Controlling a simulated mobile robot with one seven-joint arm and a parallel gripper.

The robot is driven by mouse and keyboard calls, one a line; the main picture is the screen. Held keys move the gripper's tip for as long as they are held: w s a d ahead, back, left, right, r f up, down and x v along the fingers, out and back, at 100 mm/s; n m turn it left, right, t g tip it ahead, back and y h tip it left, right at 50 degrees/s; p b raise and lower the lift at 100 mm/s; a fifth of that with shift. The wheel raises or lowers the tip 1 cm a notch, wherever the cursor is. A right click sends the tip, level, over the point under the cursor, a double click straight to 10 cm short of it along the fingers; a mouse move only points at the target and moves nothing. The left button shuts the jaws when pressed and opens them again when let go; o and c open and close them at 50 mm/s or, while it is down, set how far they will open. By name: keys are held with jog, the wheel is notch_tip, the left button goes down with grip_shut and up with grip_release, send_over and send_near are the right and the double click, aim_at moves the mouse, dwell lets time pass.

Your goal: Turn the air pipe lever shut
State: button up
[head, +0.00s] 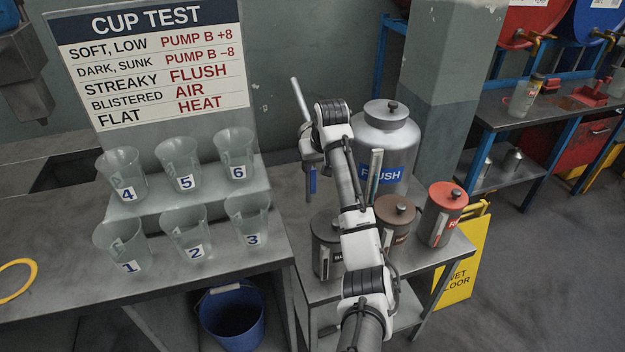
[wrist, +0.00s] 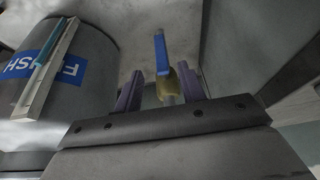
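The air pipe lever (wrist: 161,52) is a blue handle on a small brass valve body (wrist: 168,82). In the wrist view it points toward the top of the picture, roughly in line with the short stub below the brass. In the head view the blue lever (head: 312,184) hangs down just left of the flush can. My gripper (wrist: 160,88) is open, its two purple fingers on either side of the brass body with gaps showing. In the head view my gripper (head: 310,157) is above the blue lever, partly hidden by my wrist.
The silver FLUSH can (head: 385,140) stands close right of my wrist; it fills the left of the wrist view (wrist: 62,75). Dark, brown and red-lidded canisters (head: 443,214) stand in front. Numbered cups (head: 185,232) stand on the left bench. A yellow floor sign (head: 465,262) stands right.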

aim_at(314, 181)
jog(key=p+x, duration=0.2)
jog(key=x, duration=0.8)
jog(key=shift+w+f, duration=0.1)
jog(key=shift+f, duration=0.05)
grip_shut()
